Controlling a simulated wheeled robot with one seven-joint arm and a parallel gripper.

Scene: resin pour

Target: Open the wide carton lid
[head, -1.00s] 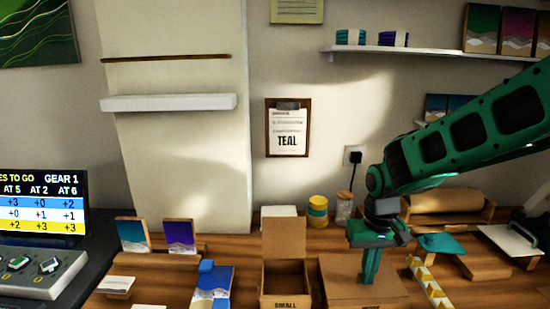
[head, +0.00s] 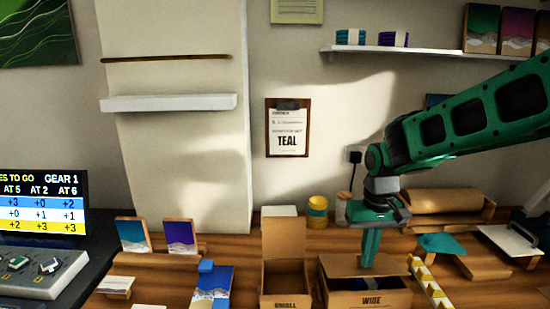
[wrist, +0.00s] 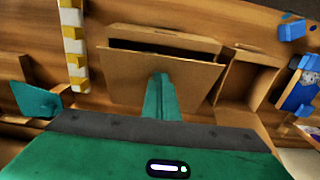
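The wide carton (head: 370,300), a brown box labelled WIDE, stands on the wooden bench. Its lid (head: 340,266) is partly raised, with a dark gap along the label side. In the wrist view the lid (wrist: 125,75) is a tilted flap, and the gap shows between it and the carton's wall (wrist: 165,33). My gripper (head: 369,262) points down over the lid. Its teal fingers (wrist: 160,82) look closed together and overlap the middle of the flap. I cannot tell exactly where they touch.
The small carton (head: 286,301) stands open just left, its lid (head: 284,238) upright. A yellow-and-white strip (head: 430,284) lies close on the right, beside a teal piece (head: 440,243). A yellow jar (head: 317,211) stands behind. A blue panel (head: 212,288) lies farther left.

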